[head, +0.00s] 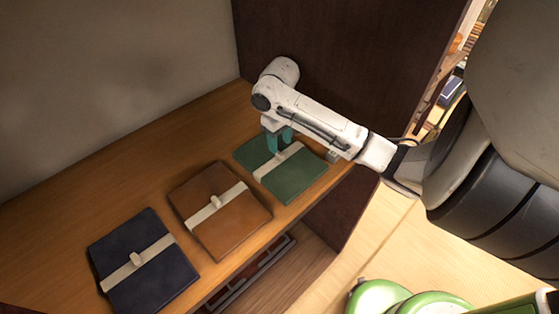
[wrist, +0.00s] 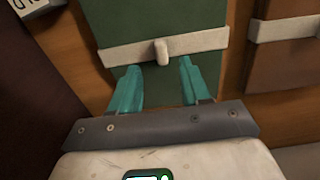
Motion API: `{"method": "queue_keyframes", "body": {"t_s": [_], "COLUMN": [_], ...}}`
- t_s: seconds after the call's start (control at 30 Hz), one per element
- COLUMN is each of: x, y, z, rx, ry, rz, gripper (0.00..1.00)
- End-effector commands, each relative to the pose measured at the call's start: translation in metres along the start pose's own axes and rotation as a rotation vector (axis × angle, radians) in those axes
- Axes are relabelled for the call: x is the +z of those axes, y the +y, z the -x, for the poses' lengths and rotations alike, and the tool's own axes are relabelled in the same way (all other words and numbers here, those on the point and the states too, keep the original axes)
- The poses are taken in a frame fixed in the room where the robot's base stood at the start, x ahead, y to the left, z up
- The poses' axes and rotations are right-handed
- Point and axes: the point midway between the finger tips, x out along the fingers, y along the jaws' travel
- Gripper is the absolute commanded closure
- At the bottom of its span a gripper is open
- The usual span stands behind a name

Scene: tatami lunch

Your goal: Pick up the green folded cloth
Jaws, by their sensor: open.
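The green folded cloth (head: 299,176) lies flat on the wooden shelf at the right end of a row, with a pale band and a small toggle around its middle. In the wrist view the green folded cloth (wrist: 152,20) is straight ahead, its band and toggle just beyond the fingertips. My gripper (head: 279,147) has teal fingers pointing down over the cloth's far part. In the wrist view my gripper (wrist: 157,66) is open, its fingers apart on either side below the toggle, with nothing held. Whether the fingertips touch the cloth I cannot tell.
A brown folded cloth (head: 232,226) lies beside the green one, and a navy folded cloth (head: 150,282) lies further left. A dark wooden side panel (head: 330,60) stands close behind my gripper. Green-rimmed dishes (head: 378,298) are at the lower right. The shelf's back left (head: 120,165) is clear.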

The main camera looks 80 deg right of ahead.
Motion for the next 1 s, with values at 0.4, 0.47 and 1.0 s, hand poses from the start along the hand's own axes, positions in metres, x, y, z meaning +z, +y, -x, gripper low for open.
{"method": "queue_keyframes", "body": {"t_s": [0.4, 0.47, 1.0], "x": [0.003, 0.003, 0.003], "y": [-0.002, -0.003, -0.003], "z": [-0.045, -0.046, -0.046], "rx": [0.001, 0.001, 0.0], "ry": [-0.001, 0.0, 0.0], "rz": [-0.001, -0.001, -0.001], "gripper": [0.53, 0.53, 0.91]}}
